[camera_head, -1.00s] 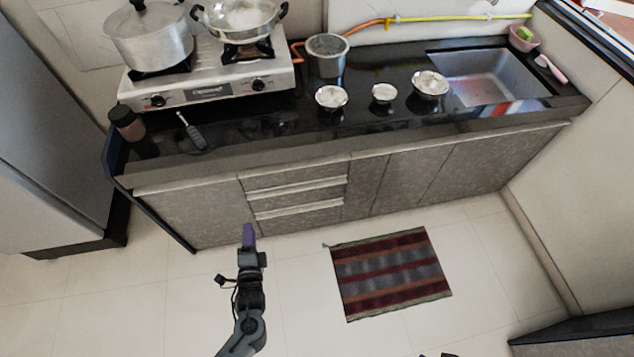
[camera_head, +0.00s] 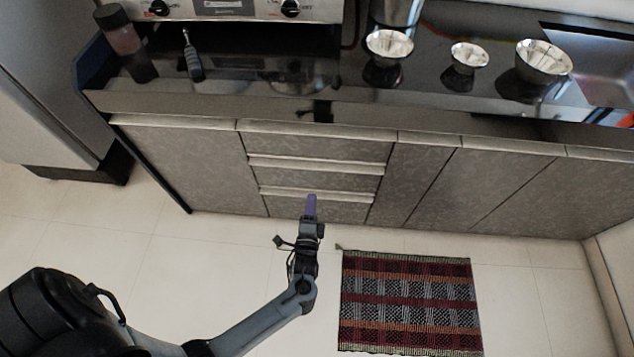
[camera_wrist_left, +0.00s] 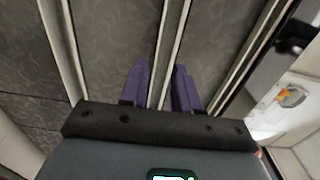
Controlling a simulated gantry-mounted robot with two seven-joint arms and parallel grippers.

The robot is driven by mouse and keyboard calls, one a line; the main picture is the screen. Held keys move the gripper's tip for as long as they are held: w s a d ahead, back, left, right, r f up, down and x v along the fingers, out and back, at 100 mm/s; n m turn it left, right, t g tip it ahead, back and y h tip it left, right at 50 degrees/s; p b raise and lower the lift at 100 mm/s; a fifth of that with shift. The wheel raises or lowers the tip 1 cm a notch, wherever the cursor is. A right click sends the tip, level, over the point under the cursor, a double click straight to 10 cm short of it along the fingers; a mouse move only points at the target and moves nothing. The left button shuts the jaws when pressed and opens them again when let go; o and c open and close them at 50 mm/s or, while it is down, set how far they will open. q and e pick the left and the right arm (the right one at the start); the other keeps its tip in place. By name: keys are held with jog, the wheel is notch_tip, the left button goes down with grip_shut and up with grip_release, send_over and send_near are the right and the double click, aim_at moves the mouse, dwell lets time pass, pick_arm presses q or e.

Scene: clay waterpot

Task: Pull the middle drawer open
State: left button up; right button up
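The middle drawer (camera_head: 315,178) is the grey speckled panel in the stack of three under the counter, with a pale handle strip along its top edge. It looks closed. In the head view my left gripper (camera_head: 311,206) is in front of the lower part of the stack, its purple fingers pointing at the drawers. My right gripper is out of view.
The top drawer (camera_head: 315,147) and bottom drawer (camera_head: 285,206) look closed. A striped rug (camera_head: 410,300) lies on the floor to the right. The black countertop (camera_head: 270,85) overhangs the drawers and bears several metal bowls, a bottle (camera_head: 125,40) and a stove (camera_head: 230,8).

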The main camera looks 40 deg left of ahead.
pick_arm(q)
jog(key=b, duration=0.5)
send_over(317, 173)
jog(key=v, duration=0.3)
jog(key=shift+d+f, duration=0.1)
jog(key=shift+d, duration=0.15)
jog(key=shift+c, duration=0.4)
grip_shut()
dwell(0.4)
